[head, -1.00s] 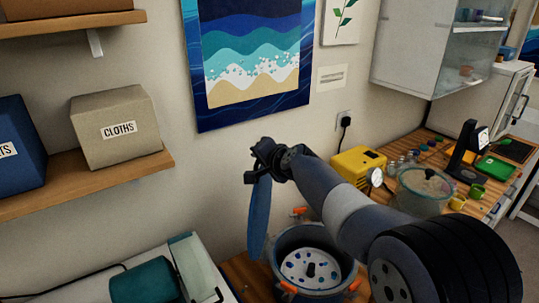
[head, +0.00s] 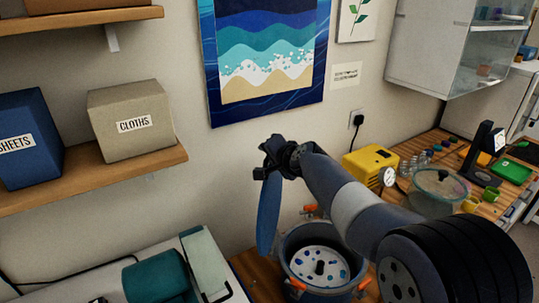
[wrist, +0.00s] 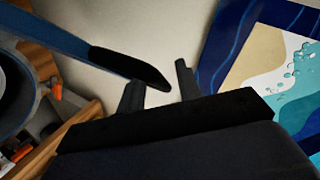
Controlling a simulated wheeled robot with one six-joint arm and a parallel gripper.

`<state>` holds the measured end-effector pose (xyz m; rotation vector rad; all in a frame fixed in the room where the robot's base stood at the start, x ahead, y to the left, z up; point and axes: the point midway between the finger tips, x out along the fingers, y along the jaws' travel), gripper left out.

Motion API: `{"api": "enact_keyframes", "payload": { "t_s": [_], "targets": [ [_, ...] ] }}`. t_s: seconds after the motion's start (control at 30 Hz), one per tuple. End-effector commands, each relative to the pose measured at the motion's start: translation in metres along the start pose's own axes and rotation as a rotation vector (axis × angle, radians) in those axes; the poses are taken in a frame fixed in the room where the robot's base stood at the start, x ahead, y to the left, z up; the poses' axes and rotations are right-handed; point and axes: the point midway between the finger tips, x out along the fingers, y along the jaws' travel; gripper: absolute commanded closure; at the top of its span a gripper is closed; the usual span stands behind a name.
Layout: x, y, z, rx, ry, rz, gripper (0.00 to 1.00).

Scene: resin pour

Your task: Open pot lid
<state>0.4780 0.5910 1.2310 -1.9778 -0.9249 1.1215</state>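The pot (head: 292,281) stands on the wooden bench with its top open; a pale round plate with coloured spots (head: 320,265) shows inside. The blue lid (head: 268,217) is upright at the pot's left side, seen almost edge-on, its lower end near the rim. Whether it joins the pot there is unclear. My gripper (head: 270,160) is at the lid's upper end. In the wrist view the blue lid (wrist: 50,38) has a black end (wrist: 130,68) that crosses one finger and stops short of the other. The fingers of my gripper (wrist: 158,85) stand apart, apparently not closed on it.
Orange clamps (head: 297,283) stick out around the pot. A teal machine (head: 155,278) is at the lower left. A shelf (head: 90,180) with boxes is on the wall. A yellow unit (head: 368,166) and a glass vessel (head: 437,193) stand to the right.

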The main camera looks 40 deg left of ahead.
Motion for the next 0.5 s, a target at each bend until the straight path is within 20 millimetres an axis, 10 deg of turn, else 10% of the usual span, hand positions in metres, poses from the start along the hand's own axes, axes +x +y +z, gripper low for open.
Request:
{"api": "enact_keyframes", "payload": {
  "t_s": [0.5],
  "targets": [
    [-0.058, 0.002, 0.001, -0.001, 0.003, -0.002, 0.67]
  ]
}}
